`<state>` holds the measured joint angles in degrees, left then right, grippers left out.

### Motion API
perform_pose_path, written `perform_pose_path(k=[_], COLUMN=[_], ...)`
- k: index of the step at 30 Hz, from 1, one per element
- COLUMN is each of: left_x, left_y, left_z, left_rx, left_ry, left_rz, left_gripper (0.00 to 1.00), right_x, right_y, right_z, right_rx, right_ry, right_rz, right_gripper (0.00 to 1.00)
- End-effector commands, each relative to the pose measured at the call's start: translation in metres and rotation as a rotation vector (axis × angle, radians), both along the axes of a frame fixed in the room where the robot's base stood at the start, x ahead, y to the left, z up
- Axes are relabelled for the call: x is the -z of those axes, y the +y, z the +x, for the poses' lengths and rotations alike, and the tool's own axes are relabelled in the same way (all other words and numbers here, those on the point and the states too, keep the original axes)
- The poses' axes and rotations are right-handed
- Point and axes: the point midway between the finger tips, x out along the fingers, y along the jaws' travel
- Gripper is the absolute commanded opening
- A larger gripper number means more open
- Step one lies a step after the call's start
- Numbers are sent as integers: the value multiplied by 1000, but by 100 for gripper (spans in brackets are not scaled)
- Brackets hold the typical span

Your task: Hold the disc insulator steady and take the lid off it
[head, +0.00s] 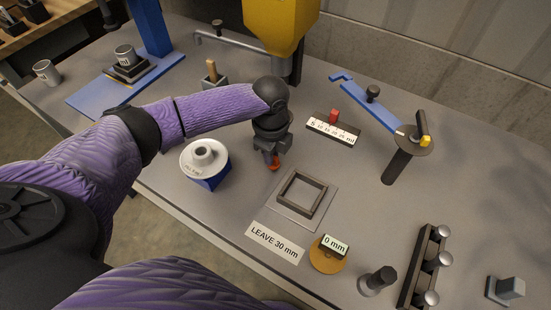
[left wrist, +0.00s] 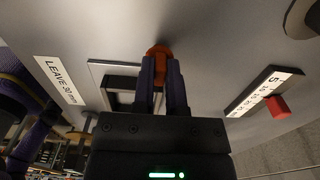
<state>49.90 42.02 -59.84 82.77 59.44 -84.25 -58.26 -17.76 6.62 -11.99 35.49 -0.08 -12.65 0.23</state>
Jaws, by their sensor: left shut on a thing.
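A white disc (head: 191,160) with a raised round hub (head: 203,151) sits on a blue block (head: 211,181) on the table; it looks like the disc insulator. My left gripper (head: 273,158) is to the right of it, apart from it, pointing down. It is shut on a small orange-red piece (head: 275,167). In the left wrist view the piece (left wrist: 159,50) shows between and beyond the fingertips (left wrist: 163,68). I cannot tell whether this piece is the lid. The left wrist view does not show the disc. My right gripper is not in view.
A square dark frame (head: 322,196) on a plate lies right of my gripper, near a "LEAVE 30 mm" label (head: 275,242). A scale block with a red slider (head: 333,117), a blue arm (head: 368,107) on a post and a yellow machine (head: 279,25) stand behind.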

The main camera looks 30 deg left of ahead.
Motion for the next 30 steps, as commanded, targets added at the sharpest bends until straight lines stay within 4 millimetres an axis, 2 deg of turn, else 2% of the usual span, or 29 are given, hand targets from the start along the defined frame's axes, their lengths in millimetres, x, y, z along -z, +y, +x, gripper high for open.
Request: perform_pose_path(k=[1, 10, 11, 15, 23, 25, 28, 30], left_x=[9, 8, 8, 8, 7, 2, -22, -44], left_y=[0, 0, 0, 0, 0, 0, 0, 0], left_z=[0, 0, 0, 0, 0, 0, 1, 1], left_rx=[0, -1, -1, -1, -1, 0, 0, -1], left_ry=[1, -1, -1, -1, -1, -3, -6, -7], left_rz=[0, -1, -1, -1, -1, -1, -1, -2], left_gripper=[0, 0, 20, 49, 51, 51, 51, 51], right_x=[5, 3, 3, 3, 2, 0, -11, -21], right_y=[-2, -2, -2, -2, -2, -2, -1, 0], right_z=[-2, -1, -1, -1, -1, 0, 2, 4], right_rx=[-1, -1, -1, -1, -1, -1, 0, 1], right_ry=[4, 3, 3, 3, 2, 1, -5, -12], right_rz=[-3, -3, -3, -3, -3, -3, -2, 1], right_gripper=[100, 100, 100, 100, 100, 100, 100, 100])
